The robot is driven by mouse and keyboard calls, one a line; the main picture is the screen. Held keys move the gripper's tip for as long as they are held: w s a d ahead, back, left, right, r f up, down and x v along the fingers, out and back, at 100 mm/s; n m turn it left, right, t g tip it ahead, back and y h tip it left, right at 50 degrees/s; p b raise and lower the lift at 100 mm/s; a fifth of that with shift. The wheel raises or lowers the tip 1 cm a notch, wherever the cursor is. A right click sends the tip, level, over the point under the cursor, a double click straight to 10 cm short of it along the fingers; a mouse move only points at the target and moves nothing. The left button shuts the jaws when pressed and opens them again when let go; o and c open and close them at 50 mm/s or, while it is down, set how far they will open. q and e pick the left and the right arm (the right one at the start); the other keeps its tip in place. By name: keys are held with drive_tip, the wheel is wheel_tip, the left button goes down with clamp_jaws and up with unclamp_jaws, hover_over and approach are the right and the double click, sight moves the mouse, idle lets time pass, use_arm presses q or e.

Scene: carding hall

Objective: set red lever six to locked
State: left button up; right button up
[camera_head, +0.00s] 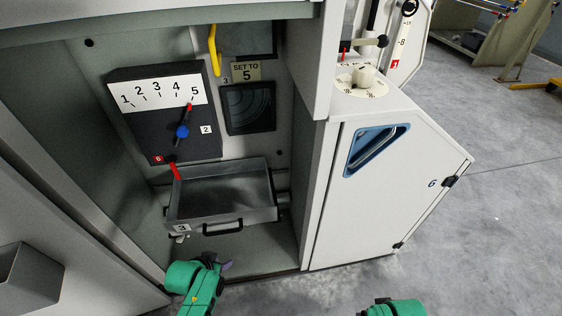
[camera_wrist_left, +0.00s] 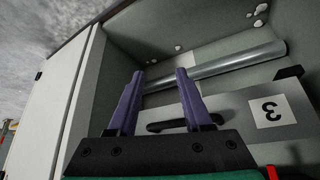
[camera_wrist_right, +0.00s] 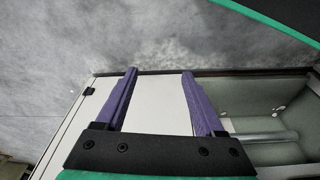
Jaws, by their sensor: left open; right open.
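The red lever (camera_head: 175,172) beside the red label 6 (camera_head: 158,159) sits in the open cabinet bay, just below the dark dial box. It is short and slants down to the right, ending by the left back corner of drawer 3. My left gripper (camera_head: 226,266) is in front of and below the drawer, apart from the lever; its purple fingers are open and empty in the left wrist view (camera_wrist_left: 160,72). My right gripper's fingers are open and empty in the right wrist view (camera_wrist_right: 159,72); the head view shows only its green body at the bottom. No locked mark is readable.
Grey drawer 3 (camera_head: 243,217) juts out below the lever. The dial box (camera_head: 150,127) has a blue-hubbed pointer at 5. A yellow handle (camera_head: 214,49) hangs above. White door 6 (camera_head: 400,190) stands to the right.

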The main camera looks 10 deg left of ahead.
use_arm(q)
wheel_tip(320, 180, up, 5)
drive_tip(key=w+a+t+b, duration=0.1)
drive_tip(key=w+t+b, duration=0.15)
drive_tip(key=b, duration=0.25)
drive_tip(key=n+t+y+b, duration=0.1)
drive_tip(key=n+t+y, duration=0.45)
drive_tip(key=t, duration=0.25)
approach(174, 171)
drive_tip(key=shift+m+y, duration=0.35)
drive_tip(key=shift+y, duration=0.1)
drive_tip(key=b+x, duration=0.1)
drive_tip(key=x, duration=0.3)
drive_tip(key=b+x, duration=0.1)
drive_tip(key=x, duration=0.3)
drive_tip(key=shift+w+d+f, duration=0.15)
drive_tip(key=shift+d+f, duration=0.05)
drive_tip(key=shift+b+x, duration=0.45)
drive_tip(key=shift+x, duration=0.65)
drive_tip(key=shift+w+r, duration=0.1)
drive_tip(key=shift+w, duration=0.1)
clamp_jaws()
use_arm(e)
drive_tip(key=shift+n+t+y, duration=0.3)
drive_tip(key=shift+y, duration=0.4)
drive_tip(key=a+r, duration=0.1)
drive_tip(key=a, duration=0.1)
drive_tip(key=s+a+r, duration=0.1)
drive_tip(key=a+r, duration=0.1)
